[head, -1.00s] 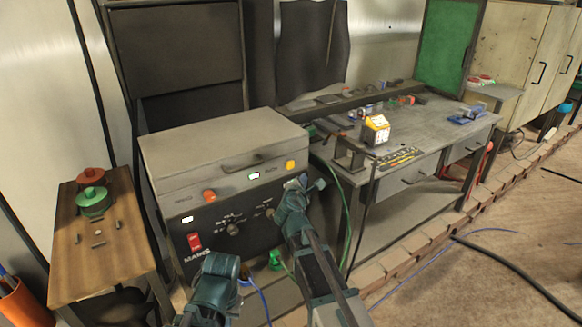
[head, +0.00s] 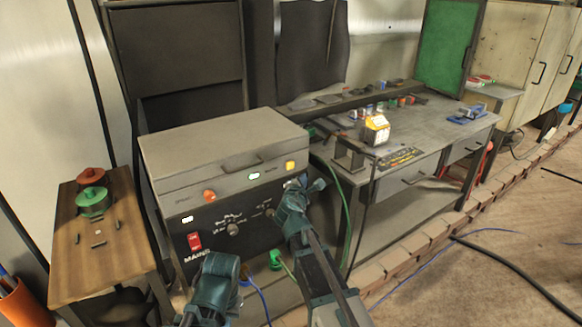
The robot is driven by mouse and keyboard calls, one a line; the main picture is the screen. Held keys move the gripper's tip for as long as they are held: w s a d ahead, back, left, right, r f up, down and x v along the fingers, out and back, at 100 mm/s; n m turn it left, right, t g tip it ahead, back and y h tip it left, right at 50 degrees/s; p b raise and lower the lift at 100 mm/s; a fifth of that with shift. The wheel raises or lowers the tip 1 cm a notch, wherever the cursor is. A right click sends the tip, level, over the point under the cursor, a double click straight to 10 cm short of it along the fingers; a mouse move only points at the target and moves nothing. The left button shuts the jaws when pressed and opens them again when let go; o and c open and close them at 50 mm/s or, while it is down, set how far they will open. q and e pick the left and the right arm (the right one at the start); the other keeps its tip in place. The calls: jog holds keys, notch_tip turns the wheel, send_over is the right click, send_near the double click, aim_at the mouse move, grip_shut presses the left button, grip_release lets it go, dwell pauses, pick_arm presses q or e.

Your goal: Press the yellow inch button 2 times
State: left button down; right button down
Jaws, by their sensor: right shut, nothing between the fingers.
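My right gripper (head: 302,184) is shut and empty. In the head view its tip shows just below and slightly right of the yellow button; I see a small gap in the picture and cannot tell the distance in depth. My left arm (head: 215,285) shows at the bottom, in front of the machine's lower front, but its fingers are not in view.
The machine front also carries an orange round button (head: 209,195), small lit green displays, a red switch (head: 194,241) and black knobs (head: 233,229). A wooden side table (head: 105,250) stands at left.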

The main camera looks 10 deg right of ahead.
aim_at(290, 165)
jog(key=shift+s, duration=0.1)
dwell(0.6)
jog(key=s, duration=0.1)
jog(key=s+d, duration=0.1)
jog(key=s, duration=0.1)
jog(key=shift+s+d, duration=0.2)
jog(key=shift+s, duration=0.05)
jog(key=shift+w, duration=0.15)
jog(key=shift+w+a, duration=0.5)
jog(key=shift+w, duration=0.85)
jog(key=shift+w+a, duration=0.5)
jog(key=shift+w, duration=0.85)
jog(key=shift+w+a, duration=0.5)
jog(key=shift+w, duration=0.85)
jog(key=shift+w+a, duration=0.15)
jog(key=shift+w, duration=0.2)
